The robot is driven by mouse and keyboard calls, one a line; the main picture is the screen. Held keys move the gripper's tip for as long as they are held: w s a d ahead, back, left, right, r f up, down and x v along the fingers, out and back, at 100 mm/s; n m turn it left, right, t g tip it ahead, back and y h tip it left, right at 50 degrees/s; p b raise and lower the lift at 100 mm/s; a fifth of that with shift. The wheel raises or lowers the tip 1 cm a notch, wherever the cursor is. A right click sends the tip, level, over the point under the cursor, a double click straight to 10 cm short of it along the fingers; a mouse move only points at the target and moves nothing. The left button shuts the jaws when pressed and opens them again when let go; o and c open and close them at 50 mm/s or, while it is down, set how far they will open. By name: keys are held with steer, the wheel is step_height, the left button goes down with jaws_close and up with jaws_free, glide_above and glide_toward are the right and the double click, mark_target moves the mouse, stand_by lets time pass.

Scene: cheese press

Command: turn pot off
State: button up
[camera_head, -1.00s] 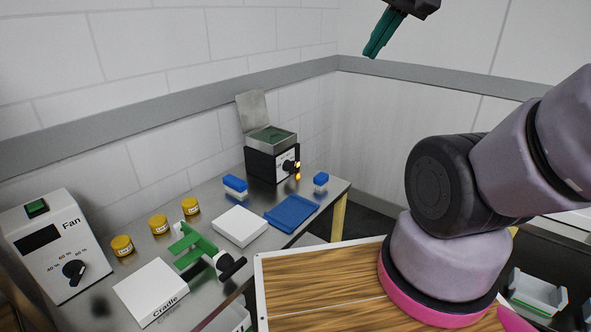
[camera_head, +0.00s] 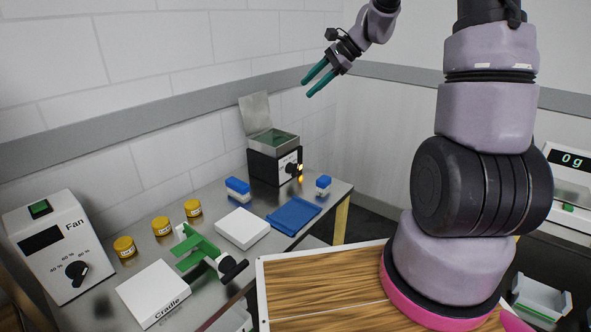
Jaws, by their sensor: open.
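The pot (camera_head: 272,167) stands at the far end of the steel bench, a black and steel box with its lid raised at the back. My gripper (camera_head: 313,85) is in the air above and a little right of the pot. Its two teal fingers are apart, empty, and point down to the left. It touches nothing.
Blue-and-white blocks (camera_head: 237,189) and (camera_head: 323,185) stand on either side before the pot. A blue cloth-like piece (camera_head: 294,215), white box (camera_head: 243,228), yellow jars (camera_head: 162,227), green press (camera_head: 203,249), Cradle box (camera_head: 153,292) and Fan box (camera_head: 60,246) occupy the bench (camera_head: 225,290).

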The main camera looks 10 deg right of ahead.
steer(key=w+d+f+m+y, duration=0.1)
steer(key=w+f+m+y, duration=0.1)
steer(key=w+f+m, duration=0.55)
steer(key=m+t, duration=0.5)
steer(key=m, duration=0.4)
glide_toward(295, 168)
steer(key=shift+n, duration=0.25)
steer(key=x, duration=1)
steer(key=shift+w+d+f, duration=0.15)
steer(key=shift+w+f, duration=0.1)
steer(key=shift+w, duration=0.15)
jaws_close()
